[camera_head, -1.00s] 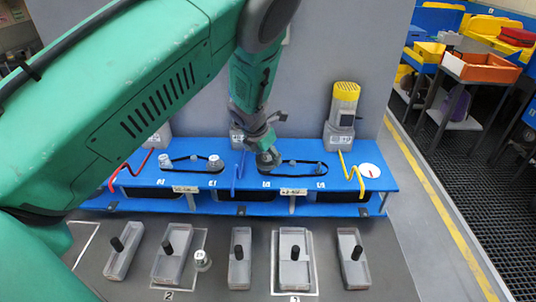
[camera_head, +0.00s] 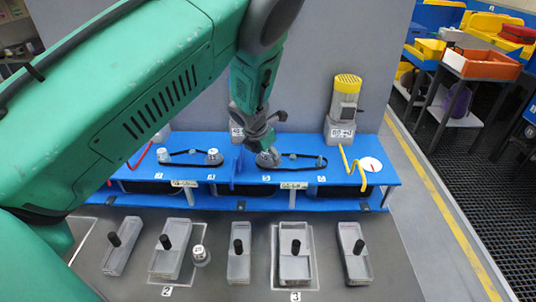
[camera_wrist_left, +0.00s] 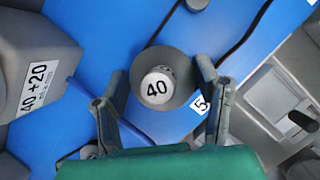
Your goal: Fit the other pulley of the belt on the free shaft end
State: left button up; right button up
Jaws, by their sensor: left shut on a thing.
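My left gripper (camera_head: 264,146) reaches down to the blue deck and is shut on a grey pulley (camera_head: 267,159). In the left wrist view the pulley (camera_wrist_left: 157,90), marked 40, sits between the two fingers of the gripper (camera_wrist_left: 160,95). A black belt (camera_head: 300,169) loops from this pulley to the right, around a small grey part (camera_head: 322,161) at its far end. Another small grey part (camera_head: 292,157) stands between them. The gripper partly hides the pulley in the head view. Whether the pulley is seated on a shaft cannot be told. My right gripper is not in view.
A second belt (camera_head: 188,164) with two pulleys lies to the left on the blue deck (camera_head: 225,178). A yellow-capped motor (camera_head: 344,105) stands behind right, with a yellow hose (camera_head: 352,168). Several grey trays with black handles, such as one tray (camera_head: 296,262), stand in front.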

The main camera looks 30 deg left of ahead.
pick_arm(q)
jog(key=o, duration=1.7)
jog(key=shift+s+r, duration=0.1)
jog(key=shift+r, duration=0.15)
jog(key=v, duration=1.1)
jog(key=shift+r, duration=0.15)
